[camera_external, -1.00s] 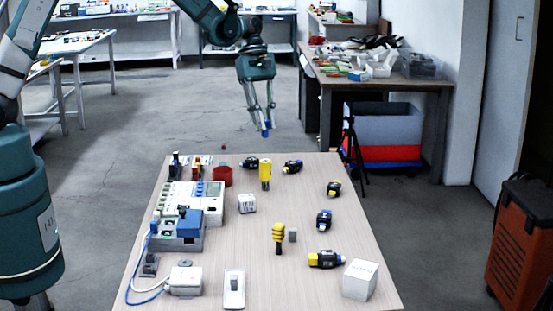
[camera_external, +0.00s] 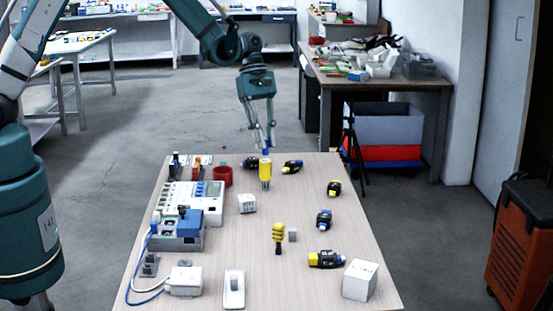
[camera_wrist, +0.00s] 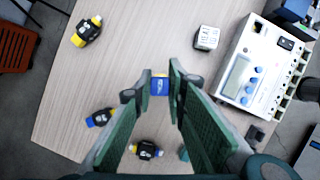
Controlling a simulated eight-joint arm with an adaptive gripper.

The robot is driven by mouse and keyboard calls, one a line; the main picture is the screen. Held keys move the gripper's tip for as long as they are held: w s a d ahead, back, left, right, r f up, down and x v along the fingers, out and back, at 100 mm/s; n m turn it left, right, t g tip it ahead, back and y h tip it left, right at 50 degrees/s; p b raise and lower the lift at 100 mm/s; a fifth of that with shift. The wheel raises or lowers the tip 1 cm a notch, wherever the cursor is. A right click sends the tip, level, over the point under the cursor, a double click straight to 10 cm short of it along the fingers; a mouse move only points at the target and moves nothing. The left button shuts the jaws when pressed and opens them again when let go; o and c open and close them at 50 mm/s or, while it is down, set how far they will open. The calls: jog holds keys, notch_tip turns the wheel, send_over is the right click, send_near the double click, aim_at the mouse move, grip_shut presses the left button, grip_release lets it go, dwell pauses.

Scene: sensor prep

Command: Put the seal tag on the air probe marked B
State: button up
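My gripper (camera_external: 265,148) is above the table's far end, its fingers closed around a small blue piece (camera_wrist: 160,86), which looks like the seal tag. The blue piece is right over a yellow upright cylinder (camera_external: 265,170); whether they touch I cannot tell. In the wrist view a yellow edge (camera_wrist: 160,74) shows behind the blue piece. Several black probes with yellow and blue ends lie around, among them one at far right (camera_external: 334,188), one at the back (camera_external: 292,167) and one at the back left (camera_external: 250,162). Their letters are too small to read, so I cannot tell which is B.
A white device (camera_external: 195,197) and a red ring (camera_external: 222,176) stand on the left. A white cube (camera_external: 247,203) is near the middle, a yellow ribbed piece (camera_external: 279,234) nearer the front, and a white box (camera_external: 360,280) at front right. Bare table (camera_external: 350,230) shows at right.

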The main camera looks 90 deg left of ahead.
jog(key=shift+f, duration=0.85)
jog(key=shift+f, duration=0.15)
jog(key=o, duration=0.7)
jog(key=shift+c, duration=0.2)
jog(key=shift+r, duration=0.25)
jog(key=v, duration=1.2)
